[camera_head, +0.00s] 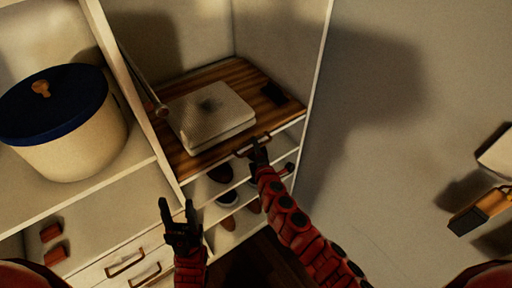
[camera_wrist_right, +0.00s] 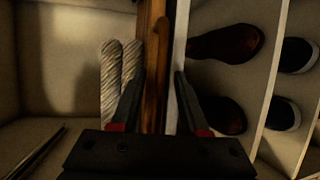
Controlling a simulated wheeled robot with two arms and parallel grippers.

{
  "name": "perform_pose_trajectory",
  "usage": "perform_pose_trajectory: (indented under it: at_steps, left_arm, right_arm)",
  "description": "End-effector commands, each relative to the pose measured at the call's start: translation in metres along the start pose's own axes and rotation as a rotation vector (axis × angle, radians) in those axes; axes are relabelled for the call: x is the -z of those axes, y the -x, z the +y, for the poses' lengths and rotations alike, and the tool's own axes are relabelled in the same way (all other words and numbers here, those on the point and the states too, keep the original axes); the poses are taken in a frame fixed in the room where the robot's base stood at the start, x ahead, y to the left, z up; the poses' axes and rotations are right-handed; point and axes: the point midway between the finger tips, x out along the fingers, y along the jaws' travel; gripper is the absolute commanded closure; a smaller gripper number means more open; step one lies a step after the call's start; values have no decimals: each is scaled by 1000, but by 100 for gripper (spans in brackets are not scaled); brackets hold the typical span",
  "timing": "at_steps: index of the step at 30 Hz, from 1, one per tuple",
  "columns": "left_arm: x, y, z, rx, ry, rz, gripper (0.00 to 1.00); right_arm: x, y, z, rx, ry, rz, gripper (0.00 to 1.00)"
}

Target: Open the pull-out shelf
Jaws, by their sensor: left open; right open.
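The pull-out shelf (camera_head: 180,162) is a striped wooden board inside the white cabinet, with a folded light towel (camera_head: 212,115) on it. A small handle (camera_head: 240,153) shows at its front edge. My right gripper (camera_head: 257,148) is open at this edge, partly hiding the handle. In the right wrist view, the open jaws (camera_wrist_right: 155,85) are on either side of the shelf's wooden front edge (camera_wrist_right: 153,30); contact cannot be told. My left gripper (camera_head: 176,205) is open and empty, fingers upward, in front of the cabinet to the left of the shelf.
Shoes (camera_head: 228,198) stand on white racks below the shelf. A dark item (camera_head: 273,93) lies at the board's right. A cream basket with a blue lid (camera_head: 62,125) stands left. Drawers with handles (camera_head: 125,263) are below it.

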Motion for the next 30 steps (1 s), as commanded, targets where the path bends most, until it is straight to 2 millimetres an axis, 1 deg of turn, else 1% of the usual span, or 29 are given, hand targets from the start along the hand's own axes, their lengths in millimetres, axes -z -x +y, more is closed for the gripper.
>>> perform_pose_trajectory:
  at_steps: [4,8,9,11,12,30]
  left_arm:
    - [0,0,0,0,0,0,50]
    - [0,0,0,0,0,0,50]
    - [0,0,0,0,0,0,50]
    - [0,0,0,0,0,0,50]
    - [0,0,0,0,0,0,50]
    - [0,0,0,0,0,0,50]
  right_arm:
    - [0,0,0,0,0,0,55]
    - [0,0,0,0,0,0,79]
    - [0,0,0,0,0,0,86]
    - [0,0,0,0,0,0,97]
    - [0,0,0,0,0,0,100]
    - [0,0,0,1,0,0,100]
